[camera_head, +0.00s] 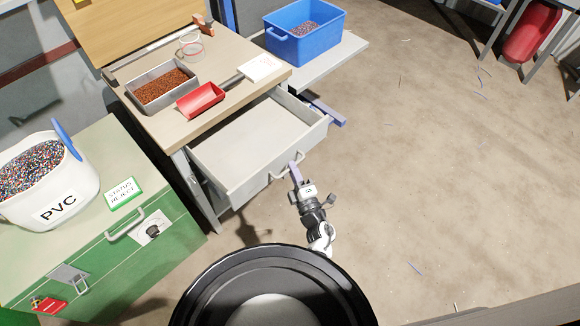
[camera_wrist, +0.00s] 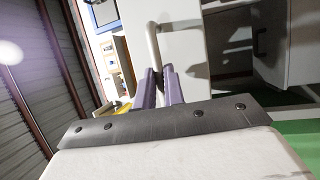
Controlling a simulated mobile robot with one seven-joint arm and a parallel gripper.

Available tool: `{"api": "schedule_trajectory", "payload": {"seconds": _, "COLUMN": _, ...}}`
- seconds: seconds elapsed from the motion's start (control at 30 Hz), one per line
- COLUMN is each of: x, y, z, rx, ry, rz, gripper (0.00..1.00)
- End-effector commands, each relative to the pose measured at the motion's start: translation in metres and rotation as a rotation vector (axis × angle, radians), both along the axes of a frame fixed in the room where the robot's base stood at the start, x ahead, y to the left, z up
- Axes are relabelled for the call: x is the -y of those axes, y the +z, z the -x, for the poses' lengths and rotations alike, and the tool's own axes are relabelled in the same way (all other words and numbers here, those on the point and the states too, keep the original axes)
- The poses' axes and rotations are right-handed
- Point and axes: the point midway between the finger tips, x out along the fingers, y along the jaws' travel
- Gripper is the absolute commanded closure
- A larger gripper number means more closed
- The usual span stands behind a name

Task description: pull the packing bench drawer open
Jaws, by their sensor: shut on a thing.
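The packing bench drawer (camera_head: 247,143) is pulled well out from under the wooden bench top (camera_head: 262,88) in the head view. Its inside looks empty. A pale bar handle (camera_head: 282,172) is on its front panel. My gripper (camera_head: 296,172) is at the right end of this handle, with its purple fingers shut on it. In the wrist view the purple fingers (camera_wrist: 157,88) close around the lower part of the handle (camera_wrist: 152,38). The exact contact is small in both views.
On the bench are a metal tray (camera_head: 140,98) of brown granules, a red scoop (camera_head: 201,99) and a white card. A blue bin (camera_head: 304,45) stands on a side shelf at the back right. A green cabinet (camera_head: 120,260) bears a PVC bucket (camera_head: 45,190). The floor at right is mostly clear.

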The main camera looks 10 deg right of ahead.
Motion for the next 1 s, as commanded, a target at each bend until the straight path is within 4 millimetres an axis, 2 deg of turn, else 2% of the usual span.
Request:
{"api": "schedule_trajectory", "payload": {"seconds": 0.2, "x": 0.0004, "y": 0.0005, "z": -0.0002, "rx": 0.001, "ry": -0.001, "rz": 0.001, "gripper": 1.0}}
{"api": "schedule_trajectory", "payload": {"seconds": 0.23, "x": 0.0004, "y": 0.0005, "z": -0.0002, "rx": 0.001, "ry": 0.0, "rz": 0.001, "gripper": 0.87}}
{"api": "schedule_trajectory", "payload": {"seconds": 0.4, "x": 0.0002, "y": 0.0003, "z": -0.0003, "rx": 0.001, "ry": 0.0, "rz": 0.001, "gripper": 0.67}}
{"api": "schedule_trajectory", "payload": {"seconds": 1.0, "x": -0.0025, "y": -0.0024, "z": -0.002, "rx": 0.0, "ry": 0.001, "rz": 0.001, "gripper": 0.67}}
